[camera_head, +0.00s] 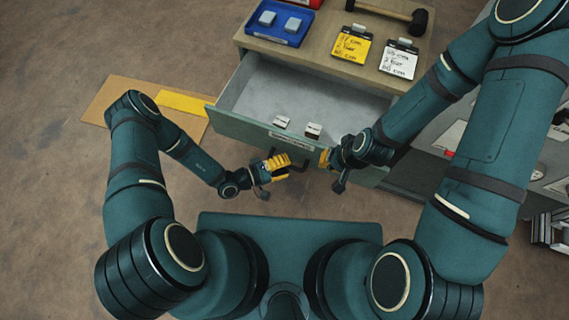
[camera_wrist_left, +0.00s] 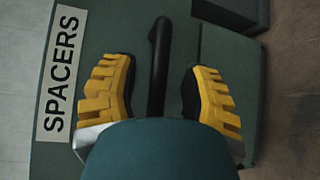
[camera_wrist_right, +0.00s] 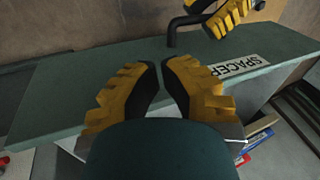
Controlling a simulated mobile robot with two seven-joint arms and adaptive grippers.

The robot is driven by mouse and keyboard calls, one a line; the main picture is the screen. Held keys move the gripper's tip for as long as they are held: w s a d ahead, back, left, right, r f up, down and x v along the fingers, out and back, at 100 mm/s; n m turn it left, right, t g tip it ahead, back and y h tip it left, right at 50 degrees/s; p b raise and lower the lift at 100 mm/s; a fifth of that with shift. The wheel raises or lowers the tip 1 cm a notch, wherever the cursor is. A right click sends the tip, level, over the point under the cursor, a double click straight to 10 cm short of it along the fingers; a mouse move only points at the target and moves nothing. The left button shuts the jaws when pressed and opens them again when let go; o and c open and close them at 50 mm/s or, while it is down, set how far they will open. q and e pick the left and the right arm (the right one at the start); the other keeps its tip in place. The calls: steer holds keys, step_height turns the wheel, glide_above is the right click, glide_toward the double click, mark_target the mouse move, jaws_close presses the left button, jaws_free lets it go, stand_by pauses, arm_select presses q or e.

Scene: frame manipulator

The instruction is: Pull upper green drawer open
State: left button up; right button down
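My right gripper (camera_wrist_right: 160,65) is at the drawer front, right of the handle. Its fingertips are close together; whether they hold anything is unclear.
On the cabinet top (camera_head: 310,45) stand a blue tray (camera_head: 280,38) with pale blocks, yellow (camera_head: 351,46) and white (camera_head: 399,62) note cards, and a hammer (camera_head: 395,14). Two small white-topped items (camera_head: 313,130) sit by the drawer front. Brown floor lies left.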

arm_select(q)
steer(key=shift+a, duration=0.2)
steer(key=v, duration=1.1)
steer(key=shift+s+a, duration=0.2)
steer(key=shift+a, duration=0.1)
steer(key=shift+r, duration=0.1)
steer(key=s+d+r+m+g+y, duration=0.35)
steer(key=s+g, duration=0.35)
steer(key=g, duration=0.4)
steer(key=w+r+m+t+y, duration=0.1)
steer(key=w+r+t+y, duration=0.4)
steer(key=w+r+y, duration=0.2)
steer(key=shift+w+a+t+b, duration=0.3)
steer(key=shift+w+t, duration=0.1)
steer(key=shift+w, duration=0.4)
